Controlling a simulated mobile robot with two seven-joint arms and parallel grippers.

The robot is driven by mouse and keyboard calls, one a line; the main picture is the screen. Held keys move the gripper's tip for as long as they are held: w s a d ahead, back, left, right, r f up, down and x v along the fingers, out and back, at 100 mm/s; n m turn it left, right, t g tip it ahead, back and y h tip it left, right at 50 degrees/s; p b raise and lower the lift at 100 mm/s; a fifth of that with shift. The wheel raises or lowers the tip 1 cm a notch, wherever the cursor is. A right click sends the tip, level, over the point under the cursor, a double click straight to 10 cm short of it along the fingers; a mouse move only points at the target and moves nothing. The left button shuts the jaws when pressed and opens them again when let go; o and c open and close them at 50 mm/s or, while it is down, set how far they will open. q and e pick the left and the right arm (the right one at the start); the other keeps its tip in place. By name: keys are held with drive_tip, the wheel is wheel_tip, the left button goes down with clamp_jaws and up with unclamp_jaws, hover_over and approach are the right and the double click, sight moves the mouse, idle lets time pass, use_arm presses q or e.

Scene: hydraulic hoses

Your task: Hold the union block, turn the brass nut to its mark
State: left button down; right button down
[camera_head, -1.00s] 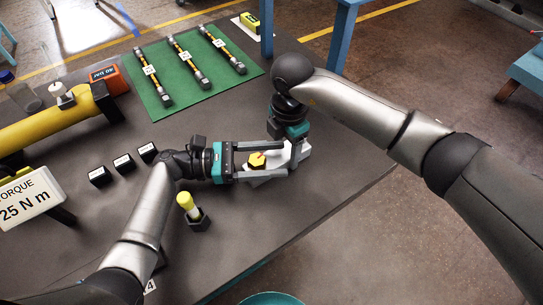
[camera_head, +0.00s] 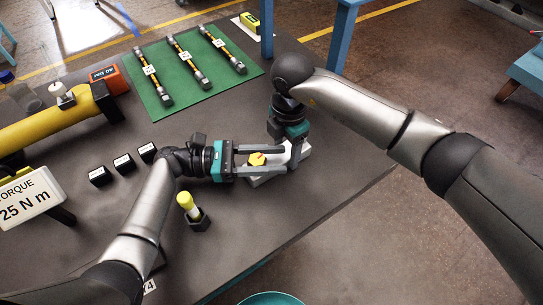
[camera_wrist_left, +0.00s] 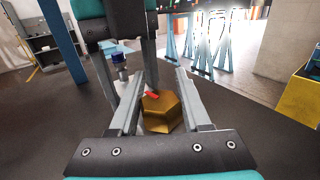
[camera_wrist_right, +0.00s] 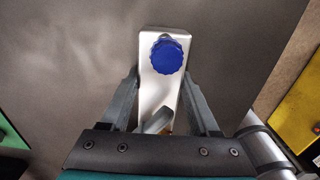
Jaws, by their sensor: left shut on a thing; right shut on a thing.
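The brass nut (camera_head: 257,159) is a gold hexagon near the right edge of the table. In the left wrist view the nut (camera_wrist_left: 163,113) sits between my left fingers, with a red mark near its top. My left gripper (camera_head: 284,158) reaches in from the left and is shut on the nut. The union block (camera_wrist_right: 158,90) is a pale metal block with a blue cap (camera_wrist_right: 167,56), seen in the right wrist view. My right gripper (camera_wrist_right: 161,88) is shut on the block from its two sides. In the head view the arms partly hide the block.
A yellow-topped piece in a dark holder (camera_head: 193,212) stands below my left wrist. Several small dark labelled blocks (camera_head: 123,163) lie to its upper left. A torque sign (camera_head: 27,192) stands at the left. A green mat (camera_head: 183,103) with 3 hoses lies behind.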

use_arm(q)
drive_tip(key=shift+s+m+g, duration=0.15)
drive_tip(key=shift+m+g, duration=0.55)
drive_tip(key=shift+g, duration=0.4)
drive_tip(key=shift+s+m+g, duration=0.15)
drive_tip(key=shift+m+g, duration=0.55)
drive_tip(key=shift+g, duration=0.4)
drive_tip(key=shift+s+a+f+m+g+y, duration=0.1)
drive_tip(key=shift+s+m+g+y, duration=0.2)
drive_tip(key=shift+m+g, duration=0.45)
drive_tip(key=shift+s+m+g+y, duration=0.1)
drive_tip(key=shift+m+g+y, duration=0.35)
drive_tip(key=shift+g, duration=0.6)
drive_tip(key=shift+s+g, duration=0.1)
drive_tip(key=shift+g, duration=0.2)
drive_tip(key=shift+c, duration=1.8)
unclamp_jaws()
